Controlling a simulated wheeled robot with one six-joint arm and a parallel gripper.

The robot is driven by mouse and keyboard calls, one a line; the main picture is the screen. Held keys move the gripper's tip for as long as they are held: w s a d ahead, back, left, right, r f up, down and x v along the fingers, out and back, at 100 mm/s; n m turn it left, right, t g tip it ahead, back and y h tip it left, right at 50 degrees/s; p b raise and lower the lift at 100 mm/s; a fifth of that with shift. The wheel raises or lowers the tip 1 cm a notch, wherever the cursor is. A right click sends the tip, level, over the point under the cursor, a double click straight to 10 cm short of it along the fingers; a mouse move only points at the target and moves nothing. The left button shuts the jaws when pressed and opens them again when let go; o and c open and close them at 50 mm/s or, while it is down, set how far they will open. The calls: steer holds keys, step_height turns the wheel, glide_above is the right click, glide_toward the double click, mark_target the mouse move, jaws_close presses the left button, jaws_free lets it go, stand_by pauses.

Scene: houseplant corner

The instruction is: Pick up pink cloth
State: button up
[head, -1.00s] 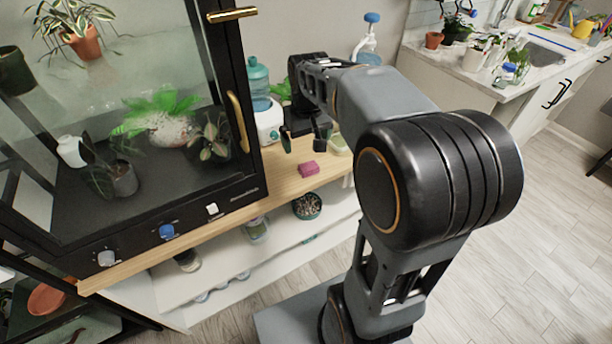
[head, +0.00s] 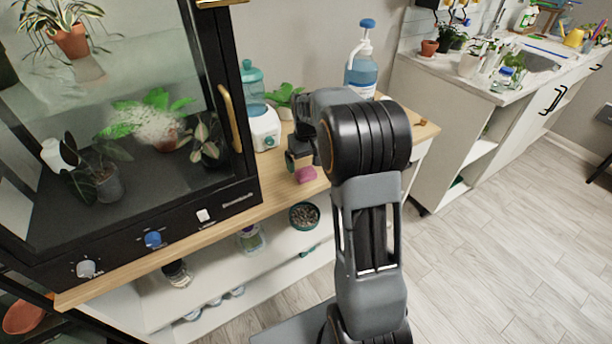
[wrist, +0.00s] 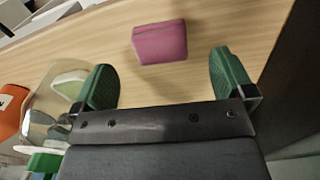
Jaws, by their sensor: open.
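The pink cloth (head: 306,174) is a small folded block on the wooden shelf top (head: 240,213), near its front edge. In the wrist view the cloth (wrist: 160,42) lies on the wood just beyond the fingertips, between their lines and a little left of the middle. My gripper (wrist: 168,78) is open, with green-padded fingers on either side and nothing between them. In the head view my gripper (head: 294,160) is at the cloth, partly hidden by my arm. I cannot tell how high it is above the wood.
A black-framed glass plant cabinet (head: 240,150) stands left of the cloth. A white water dispenser (head: 264,130) and a blue pump bottle (head: 361,72) stand behind. In the wrist view a pale green item (wrist: 70,84) lies near the left finger. A bowl of pebbles (head: 304,215) sits on the lower shelf.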

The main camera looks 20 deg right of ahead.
mark_target(306, 172)
steer(key=shift+w+f+b, duration=0.2)
steer(key=shift+f+b, duration=0.2)
steer(key=shift+f, duration=2.35)
steer(key=shift+c, duration=0.2)
steer(key=c, duration=1)
steer(key=shift+o, duration=0.2)
steer(key=shift+r, duration=0.1)
step_height(306, 172, up, 10)
steer(key=shift+f+p, duration=0.1)
steer(key=shift+p, duration=0.65)
